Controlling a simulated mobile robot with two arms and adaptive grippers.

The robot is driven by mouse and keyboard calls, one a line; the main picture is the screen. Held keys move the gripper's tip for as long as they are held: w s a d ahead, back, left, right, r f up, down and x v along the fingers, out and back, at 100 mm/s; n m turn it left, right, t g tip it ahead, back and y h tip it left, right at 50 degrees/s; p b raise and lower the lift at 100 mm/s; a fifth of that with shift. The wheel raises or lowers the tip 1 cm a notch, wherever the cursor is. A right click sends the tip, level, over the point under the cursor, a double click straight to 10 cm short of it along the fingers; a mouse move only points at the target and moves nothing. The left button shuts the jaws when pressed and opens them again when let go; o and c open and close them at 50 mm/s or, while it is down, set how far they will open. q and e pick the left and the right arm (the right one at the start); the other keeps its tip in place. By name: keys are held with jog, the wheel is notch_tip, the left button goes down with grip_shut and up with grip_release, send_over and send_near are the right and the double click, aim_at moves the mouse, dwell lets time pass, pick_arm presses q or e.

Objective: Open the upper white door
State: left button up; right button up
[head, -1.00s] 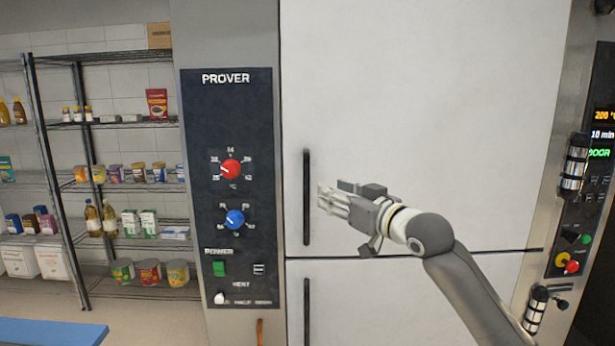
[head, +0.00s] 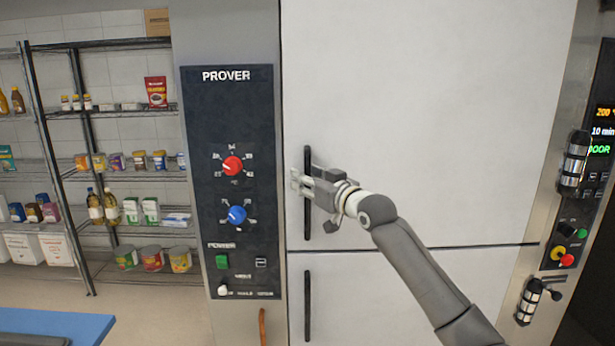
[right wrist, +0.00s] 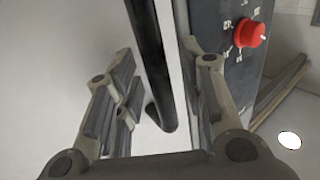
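The upper white door (head: 430,110) is a large flat panel, closed, to the right of the PROVER control panel. Its black vertical bar handle (head: 308,220) is near the door's left edge; it also shows in the right wrist view (right wrist: 150,60). My right gripper (head: 300,183) is at the handle, about mid-height. In the right wrist view its fingers (right wrist: 165,95) are apart, with the handle bar between them and a gap visible on the left side. Whether the right finger touches the bar is unclear. My left gripper does not show.
The lower white door (head: 400,295) with its own black handle (head: 307,305) is below. The control panel (head: 228,130) with red and blue knobs is just left of the handle. Wire shelves (head: 110,175) stand farther left, and an oven panel (head: 590,170) at right.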

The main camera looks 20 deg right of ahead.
grip_shut()
dwell(0.3)
jog(key=shift+f, duration=0.1)
